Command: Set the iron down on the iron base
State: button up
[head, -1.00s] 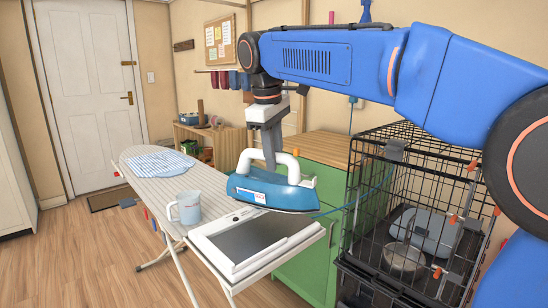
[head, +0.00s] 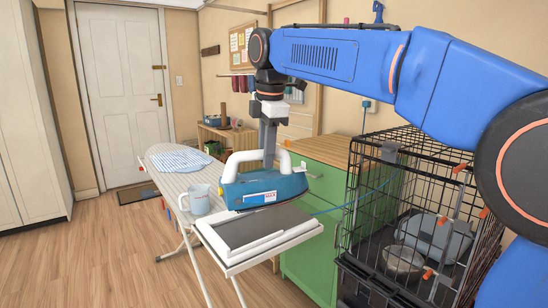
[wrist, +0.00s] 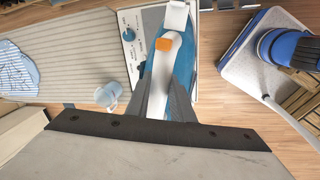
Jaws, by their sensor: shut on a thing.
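The blue and white iron (head: 262,190) hangs level from my gripper (head: 269,152), which is shut on its white handle. The iron base (head: 235,262) is a white frame with a dark plate at the near end of the ironing board. In the head view the iron overlaps the far part of the base; I cannot tell whether its sole touches. In the wrist view my gripper (wrist: 165,98) grips the iron (wrist: 158,60), and the white base (wrist: 130,50) with a blue dial shows beneath it. The iron hides much of the base there.
A pale mug (head: 199,199) stands on the ironing board (head: 163,183) just left of the iron. A folded striped cloth (head: 180,159) lies farther back. A green cabinet (head: 312,235) and a black wire crate (head: 375,240) stand to the right. The floor at left is clear.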

aim_at(261, 175)
jog(key=n, duration=0.1)
jog(key=a+n, duration=0.1)
jog(key=shift+w+a+r+n+y, duration=0.15)
jog(key=shift+a+r+n+y, duration=0.1)
jog(key=shift+r+n+y, duration=0.05)
jog(key=shift+f, duration=4.2)
jog(key=shift+a+f, duration=0.1)
jog(key=shift+f, duration=0.05)
jog(key=o, duration=1)
